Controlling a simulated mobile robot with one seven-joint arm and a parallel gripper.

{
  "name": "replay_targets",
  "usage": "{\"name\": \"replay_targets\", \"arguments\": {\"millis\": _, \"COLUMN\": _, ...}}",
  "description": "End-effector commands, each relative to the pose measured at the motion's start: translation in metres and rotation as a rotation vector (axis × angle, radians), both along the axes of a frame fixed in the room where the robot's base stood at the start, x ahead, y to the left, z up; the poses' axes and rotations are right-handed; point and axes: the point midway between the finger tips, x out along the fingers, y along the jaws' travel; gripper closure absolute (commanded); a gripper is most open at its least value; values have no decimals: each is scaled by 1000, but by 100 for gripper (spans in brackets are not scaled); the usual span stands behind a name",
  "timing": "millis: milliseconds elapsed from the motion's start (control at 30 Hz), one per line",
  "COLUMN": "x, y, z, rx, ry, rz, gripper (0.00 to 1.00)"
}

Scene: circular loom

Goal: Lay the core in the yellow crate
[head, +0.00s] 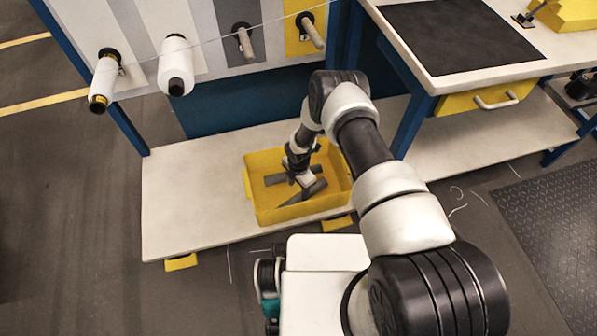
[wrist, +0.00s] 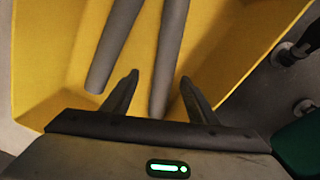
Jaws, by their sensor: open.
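The yellow crate (head: 253,162) stands on the low white shelf in the head view. Its floor and walls fill much of the wrist view (wrist: 45,60). Two grey cores lie in it: one (wrist: 120,45) left of my fingers, the other (wrist: 169,50) with its near end between them. In the head view one core (head: 274,179) shows at the left and another (head: 302,193) lies slanted lower down, partly hidden by my gripper. My gripper (wrist: 158,86) is open, reaching down inside the crate. I cannot tell whether a finger touches either core.
Above the shelf (head: 190,205), a panel carries two white thread bobbins (head: 176,65) and two grey-brown tubes on pegs, one (head: 313,32) on the yellow strip. A bench with a dark mat (head: 460,35) and a yellow drawer (head: 485,97) stands right. The shelf's left side is clear.

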Motion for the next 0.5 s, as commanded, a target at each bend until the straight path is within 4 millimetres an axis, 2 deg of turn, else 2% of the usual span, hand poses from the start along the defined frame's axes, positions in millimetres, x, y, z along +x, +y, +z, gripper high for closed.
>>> {"name": "replay_targets", "arguments": {"millis": 33, "x": 1, "y": 0, "z": 20, "rx": 0, "ry": -2, "rz": 1, "gripper": 47}}
{"name": "replay_targets", "arguments": {"millis": 200, "x": 1, "y": -1, "z": 62, "rx": 1, "ry": -3, "rz": 0, "gripper": 47}}
{"name": "replay_targets", "arguments": {"millis": 400, "x": -1, "y": -1, "z": 102, "rx": 1, "ry": -2, "rz": 0, "gripper": 47}}
{"name": "replay_targets", "arguments": {"millis": 500, "x": -1, "y": -2, "z": 116, "rx": 1, "ry": -2, "rz": 0, "gripper": 47}}
